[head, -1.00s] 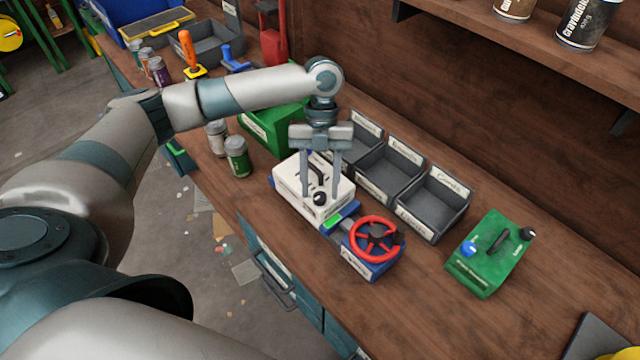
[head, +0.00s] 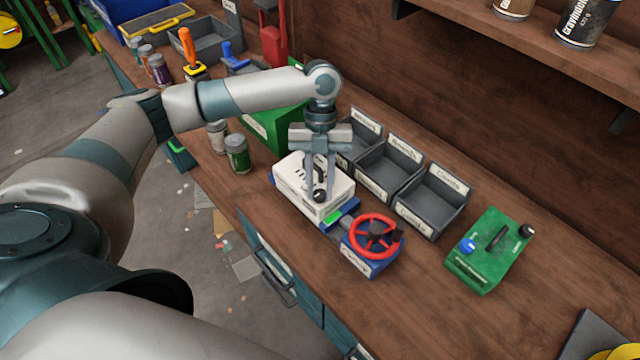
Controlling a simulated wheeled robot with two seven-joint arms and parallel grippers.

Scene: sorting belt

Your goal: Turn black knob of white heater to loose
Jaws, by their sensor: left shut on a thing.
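The white heater (head: 302,197) stands on the wooden bench, a blue part with a green patch at its front right. Its black knob (head: 319,196) is on the top near the front corner. My left gripper (head: 319,192) points down over the heater from above, its two fingers closed in around the black knob. The fingers partly hide the knob and a dark handle on the heater's top. The knob's pointer direction is too small to tell. My right gripper is not in view.
A blue box with a red handwheel (head: 375,236) stands close at the heater's front right. Grey label bins (head: 433,201) are behind it. A green device (head: 488,252) with knobs stands further right. Jars (head: 237,155) and a green bin (head: 272,128) are at the left.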

